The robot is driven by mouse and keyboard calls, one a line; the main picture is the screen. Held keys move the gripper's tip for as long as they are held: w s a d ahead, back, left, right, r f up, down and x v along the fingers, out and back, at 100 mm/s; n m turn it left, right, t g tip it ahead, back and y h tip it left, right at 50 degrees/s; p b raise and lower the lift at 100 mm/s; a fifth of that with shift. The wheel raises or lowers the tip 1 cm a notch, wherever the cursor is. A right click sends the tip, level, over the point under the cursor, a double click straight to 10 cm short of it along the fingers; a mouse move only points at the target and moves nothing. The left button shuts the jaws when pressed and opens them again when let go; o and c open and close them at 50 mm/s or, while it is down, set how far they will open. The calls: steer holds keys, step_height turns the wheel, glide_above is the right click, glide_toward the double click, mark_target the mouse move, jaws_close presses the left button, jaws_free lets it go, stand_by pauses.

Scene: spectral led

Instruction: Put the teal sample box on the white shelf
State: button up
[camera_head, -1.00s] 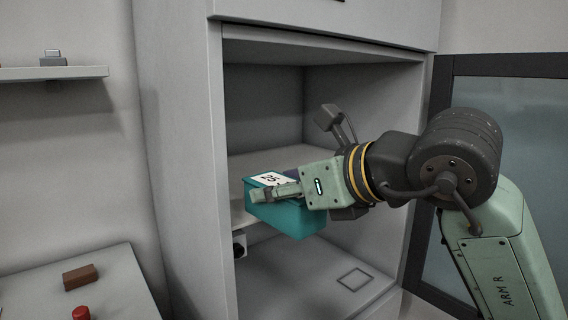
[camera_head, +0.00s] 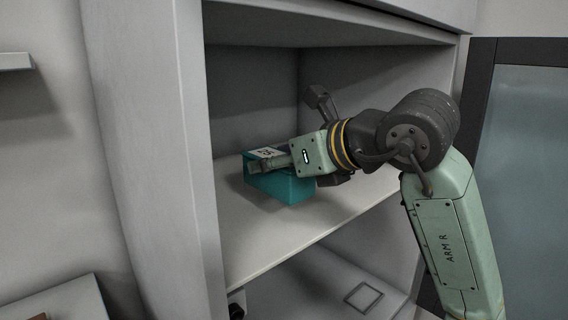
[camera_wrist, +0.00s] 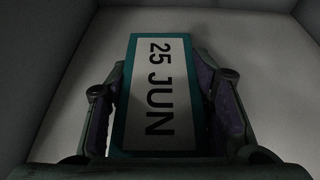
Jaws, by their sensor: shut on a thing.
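The teal sample box (camera_head: 282,184) has a white label on top and is inside the open cabinet, over the white shelf (camera_head: 285,235). It looks level and very close to the shelf surface; I cannot tell for sure whether it touches. My gripper (camera_head: 275,163) is shut on the box from the right. In the wrist view the box (camera_wrist: 123,135) shows its label reading "25 JUN", and the fingers of my gripper (camera_wrist: 160,100) are along both its sides. The box's far lower edges are hidden.
The shelf is bare around the box. A lower compartment with a square mark (camera_head: 363,297) is below. A glass door (camera_head: 525,170) stands open at right.

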steer(key=w, duration=0.3)
steer(key=w+p, duration=0.1)
steer(key=w, duration=0.2)
steer(key=w+f+p, duration=0.1)
steer(key=w, duration=0.2)
steer(key=shift+w+d, duration=0.2)
steer(key=shift+w, duration=0.2)
step_height(320, 180, down, 3)
steer(key=shift+f+p, duration=0.15)
steer(key=shift+p, duration=0.4)
steer(key=shift+f, duration=0.2)
steer(key=shift+f+b, duration=0.15)
steer(key=shift+b, duration=0.15)
steer(key=o, duration=1.4)
